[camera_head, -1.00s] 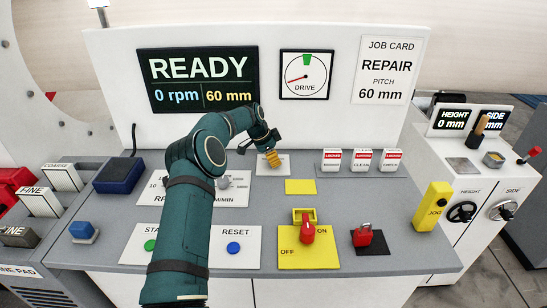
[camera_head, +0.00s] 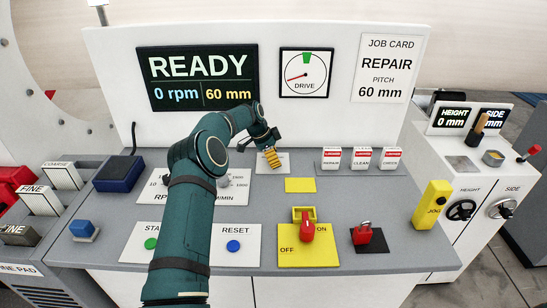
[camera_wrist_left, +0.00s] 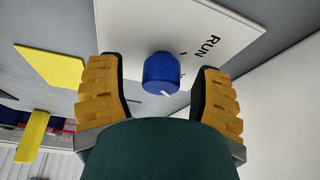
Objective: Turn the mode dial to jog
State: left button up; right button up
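The mode dial (camera_wrist_left: 161,72) is a blue round knob with a white pointer mark, on a white plate (camera_wrist_left: 215,25) lettered RUN. In the wrist view it stands between the two yellow-padded fingers of my left gripper (camera_wrist_left: 160,92), with a gap on each side. The gripper is open. In the head view my left gripper (camera_head: 272,158) is at the small white plate (camera_head: 285,168) below the dials, and it hides the knob there. The mode word that the pointer marks cannot be read. My right gripper is not in view.
A READY display (camera_head: 198,79) and a DRIVE gauge (camera_head: 306,75) are on the back panel. Several lockout tags (camera_head: 362,158) stand right of the plate.

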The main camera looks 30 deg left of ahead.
pick_arm(q)
jog(key=shift+r, duration=0.1)
jog(key=v, duration=1.2)
